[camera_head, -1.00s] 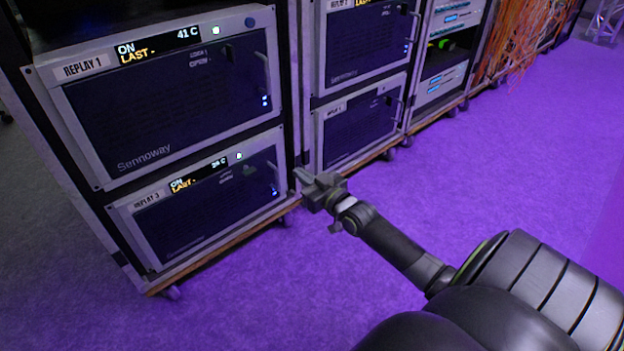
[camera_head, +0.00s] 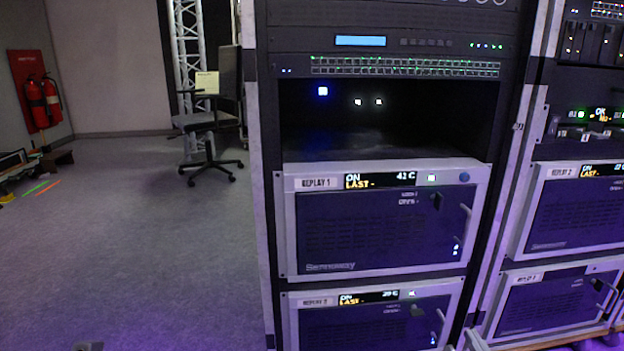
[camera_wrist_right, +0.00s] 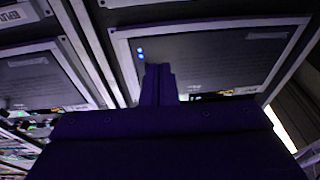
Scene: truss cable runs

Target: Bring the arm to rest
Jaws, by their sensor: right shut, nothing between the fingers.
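My right gripper (camera_wrist_right: 158,85) shows in the right wrist view with its two fingers together and nothing between them. A dark rack unit panel with two blue lights is behind the fingers in that view. In the head view only a grey tip of the right gripper (camera_head: 474,341) shows at the bottom edge, beside the lower right corner of the REPLAY 3 unit (camera_head: 365,325). I cannot tell whether it touches the rack. The rest of the right arm is out of the head view.
The REPLAY 1 unit (camera_head: 380,230) sits in the near rack, below an open dark bay. Another rack with the REPLAY 2 unit (camera_head: 575,210) stands to the right. An office chair (camera_head: 208,130) and fire extinguishers (camera_head: 42,102) are at the back left.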

